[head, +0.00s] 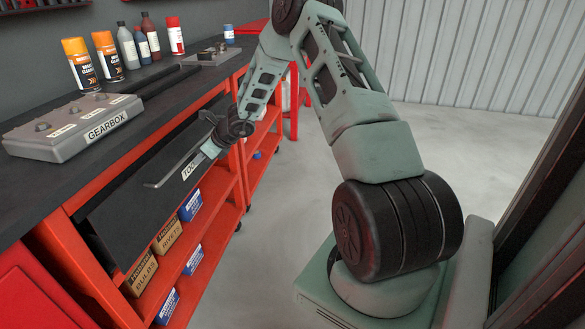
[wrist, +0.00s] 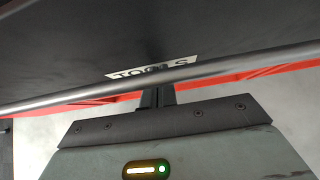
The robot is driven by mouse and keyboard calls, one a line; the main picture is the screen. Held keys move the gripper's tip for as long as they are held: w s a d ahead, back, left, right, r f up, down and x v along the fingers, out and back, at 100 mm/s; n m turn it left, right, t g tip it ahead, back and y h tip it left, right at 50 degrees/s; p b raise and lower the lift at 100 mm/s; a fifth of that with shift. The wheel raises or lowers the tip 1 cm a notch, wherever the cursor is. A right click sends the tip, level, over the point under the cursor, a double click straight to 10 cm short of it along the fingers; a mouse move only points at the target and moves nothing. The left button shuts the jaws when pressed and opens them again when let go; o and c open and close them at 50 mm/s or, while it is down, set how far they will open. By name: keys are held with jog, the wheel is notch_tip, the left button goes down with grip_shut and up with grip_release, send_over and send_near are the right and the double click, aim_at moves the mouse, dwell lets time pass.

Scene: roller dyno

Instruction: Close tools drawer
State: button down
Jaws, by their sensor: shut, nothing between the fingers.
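The tools drawer (head: 130,225) is a wide dark panel under the bench top, with a long metal bar handle (head: 172,172) and a white TOOLS label. It appears pulled out, with a dark gap between it and the bench edge. My gripper (head: 211,148) is at the far part of the drawer front, by the label. In the wrist view the shut, empty fingers (wrist: 157,96) are close to the bar handle (wrist: 215,72), just below the label (wrist: 152,67). The handle partly covers the label, and whether the fingers touch bar or panel I cannot tell.
The red bench (head: 215,195) has shelves with boxes (head: 168,236) below the drawer. A grey gearbox case (head: 70,125), spray cans (head: 107,55) and bottles stand on top. Clear concrete floor (head: 285,200) lies to the right. A dark frame (head: 545,190) stands at the right edge.

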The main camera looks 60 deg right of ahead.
aim_at(192, 155)
jog(key=w, duration=0.1)
jog(key=w+a, duration=0.1)
jog(key=shift+w, duration=0.35)
jog(key=shift+w+a+r, duration=0.1)
jog(key=shift+w+a, duration=0.05)
jog(key=shift+w+a+r, duration=0.1)
jog(key=shift+a, duration=0.05)
